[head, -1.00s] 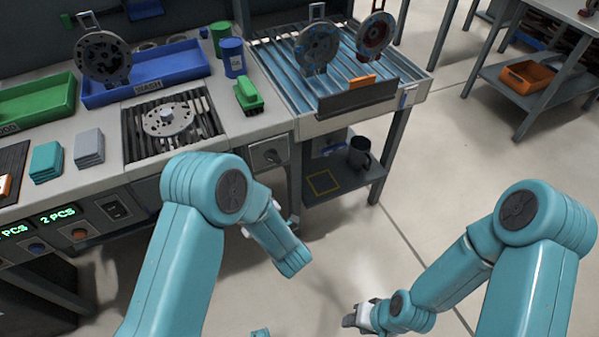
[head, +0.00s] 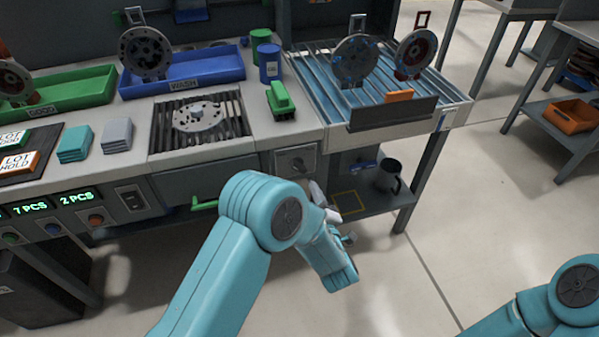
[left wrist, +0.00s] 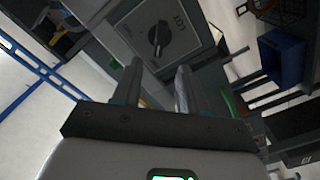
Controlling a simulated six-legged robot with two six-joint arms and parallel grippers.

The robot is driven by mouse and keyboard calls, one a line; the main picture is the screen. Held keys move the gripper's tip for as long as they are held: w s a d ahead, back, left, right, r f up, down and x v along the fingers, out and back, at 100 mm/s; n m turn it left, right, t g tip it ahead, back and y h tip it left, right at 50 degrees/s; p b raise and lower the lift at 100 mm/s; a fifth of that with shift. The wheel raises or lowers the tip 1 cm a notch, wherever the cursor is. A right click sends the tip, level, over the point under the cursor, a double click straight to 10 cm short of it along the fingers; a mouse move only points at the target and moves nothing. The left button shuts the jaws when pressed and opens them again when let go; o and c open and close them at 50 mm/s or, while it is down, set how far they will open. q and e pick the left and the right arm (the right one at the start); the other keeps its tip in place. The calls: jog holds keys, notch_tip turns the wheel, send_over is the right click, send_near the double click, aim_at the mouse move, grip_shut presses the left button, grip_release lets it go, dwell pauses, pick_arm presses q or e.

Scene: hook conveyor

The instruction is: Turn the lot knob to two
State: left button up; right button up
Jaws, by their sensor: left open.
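The lot knob (left wrist: 158,36) is a black dial on a grey square plate (left wrist: 183,46) marked LOT, at the top middle of the left wrist view. In the head view the plate with the knob (head: 296,164) is on the bench front, right of the drawer. The number marks are too small to read. My left gripper (left wrist: 159,74) is open and empty, its two fingers pointing toward the plate, apart from the knob. My right gripper is out of view.
A dark mug (head: 389,176) stands on the shelf below the slatted rack (head: 310,75). A blue tray (head: 185,72) and a green brush (head: 280,99) are on the bench.

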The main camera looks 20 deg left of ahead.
aim_at(298, 169)
pick_arm(q)
jog(key=x, duration=0.9)
jog(key=shift+c, duration=0.3)
grip_shut()
